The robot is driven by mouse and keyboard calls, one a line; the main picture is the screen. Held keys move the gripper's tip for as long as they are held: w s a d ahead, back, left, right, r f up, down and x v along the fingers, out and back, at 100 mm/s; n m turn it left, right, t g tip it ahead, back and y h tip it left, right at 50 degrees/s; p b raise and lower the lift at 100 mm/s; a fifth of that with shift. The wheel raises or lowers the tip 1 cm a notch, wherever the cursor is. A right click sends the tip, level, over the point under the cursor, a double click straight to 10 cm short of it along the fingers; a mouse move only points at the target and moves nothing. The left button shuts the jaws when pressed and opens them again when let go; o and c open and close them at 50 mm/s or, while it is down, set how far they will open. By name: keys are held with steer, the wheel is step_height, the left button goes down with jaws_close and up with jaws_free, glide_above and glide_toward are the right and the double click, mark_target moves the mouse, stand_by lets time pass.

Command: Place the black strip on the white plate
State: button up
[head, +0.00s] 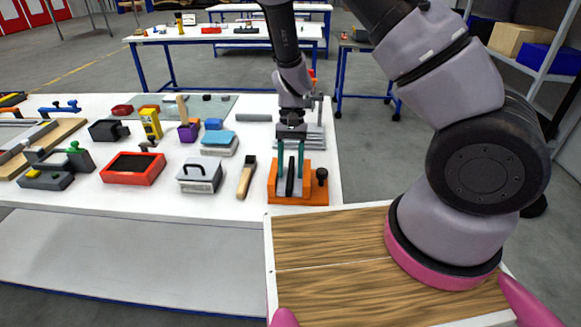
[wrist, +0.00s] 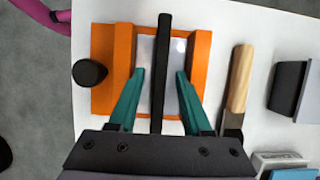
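My gripper (head: 291,190) points down over an orange fixture (head: 318,169) near the right end of the table. Its two teal fingers are apart, open, one on each side of the black strip (head: 290,178). In the wrist view there are gaps between the fingertips (wrist: 160,73) and the strip (wrist: 164,60). The strip runs lengthwise over the white plate (wrist: 146,50), which lies between the orange side blocks (wrist: 124,50). One end of the strip reaches past the fixture's edge. I cannot tell whether the strip touches the plate. The gripper body hides the strip's near end.
A black round knob (wrist: 89,72) stands at the fixture's side. A wooden-handled tool (head: 246,178) lies close on the other side, then a grey box with a handle (head: 200,176) and a red tray (head: 134,168). The table's front edge is near.

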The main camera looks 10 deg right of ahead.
steer(key=shift+r, duration=0.1)
steer(key=v, duration=1.2)
steer(key=s+d+r+t+y, duration=0.15)
steer(key=d+r, duration=0.25)
steer(key=r, duration=0.4)
steer(key=d+r+t+y, duration=0.2)
steer(key=d+r+t, duration=0.1)
steer(key=r, duration=0.6)
steer(key=s+d+r+m+t+h, duration=0.2)
steer(key=s+d+r+t, duration=0.5)
steer(key=s+d+r, duration=0.2)
steer(key=v, duration=0.3)
steer(key=shift+a+r, duration=0.15)
steer(key=shift+a, duration=0.1)
